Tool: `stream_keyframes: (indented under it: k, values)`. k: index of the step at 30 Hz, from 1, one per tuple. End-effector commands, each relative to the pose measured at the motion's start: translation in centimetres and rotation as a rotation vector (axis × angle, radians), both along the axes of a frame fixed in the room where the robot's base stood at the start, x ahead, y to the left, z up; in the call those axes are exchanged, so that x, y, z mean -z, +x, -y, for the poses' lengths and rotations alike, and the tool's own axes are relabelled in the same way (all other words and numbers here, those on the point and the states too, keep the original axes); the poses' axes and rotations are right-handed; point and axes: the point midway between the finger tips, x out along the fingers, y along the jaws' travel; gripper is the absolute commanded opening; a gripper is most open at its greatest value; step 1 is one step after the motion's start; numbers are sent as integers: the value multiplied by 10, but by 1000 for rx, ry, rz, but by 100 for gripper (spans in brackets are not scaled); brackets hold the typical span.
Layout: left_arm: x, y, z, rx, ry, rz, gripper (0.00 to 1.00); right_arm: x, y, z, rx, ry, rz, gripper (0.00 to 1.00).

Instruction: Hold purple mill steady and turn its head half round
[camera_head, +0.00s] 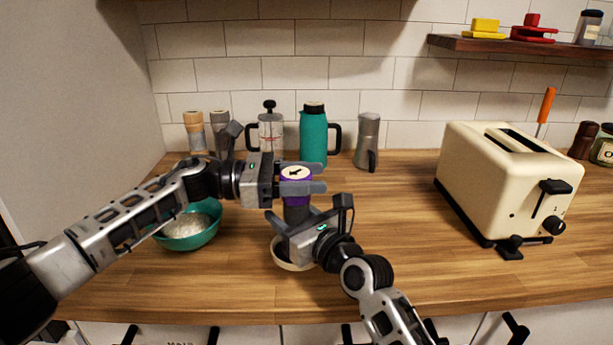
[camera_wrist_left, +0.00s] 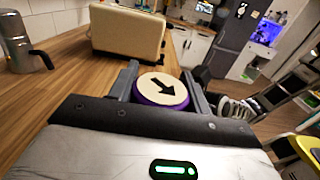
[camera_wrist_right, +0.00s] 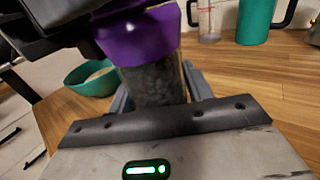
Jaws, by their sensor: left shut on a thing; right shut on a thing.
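The purple mill stands upright in the middle of the counter, with a purple head (camera_head: 297,187) above a dark grey body (camera_wrist_right: 158,84). The head's top is a cream disc with a black arrow (camera_wrist_left: 162,87), which points to the lower right in the left wrist view. My left gripper (camera_head: 302,179) comes in from the left and is shut on the head, one finger on each side. My right gripper (camera_head: 284,225) comes from the lower right and is shut on the body below the head. The mill's foot is hidden behind my right gripper.
A cream dish (camera_head: 281,262) shows partly behind my right gripper. A teal bowl (camera_head: 189,239) of white contents sits under my left arm. A French press (camera_head: 271,134), teal jug (camera_head: 313,140) and moka pot (camera_head: 367,142) stand behind. A cream toaster (camera_head: 478,190) stands right; the counter before it is clear.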

Motion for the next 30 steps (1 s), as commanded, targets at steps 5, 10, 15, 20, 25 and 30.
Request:
stream_keyframes:
  k: [5, 10, 15, 20, 25, 30]
  values:
    - [-1, 1, -1, 13, -1, 1, 26, 1, -1, -2, -4, -3, 0, 13]
    - [-1, 0, -1, 15, -1, 0, 26, 1, -1, -2, -4, -3, 0, 13]
    - [-1, 0, -1, 15, -1, 0, 26, 1, -1, -2, -4, -3, 0, 13]
    - [-1, 0, 0, 16, -1, 0, 70, 1, -1, -2, -4, -2, -1, 13]
    - [0, 0, 0, 17, -1, 0, 70, 1, -1, -1, -3, -1, -2, 13]
    - [0, 0, -11, 14, -1, -2, 70, 1, -1, -1, -2, -1, -2, 13]
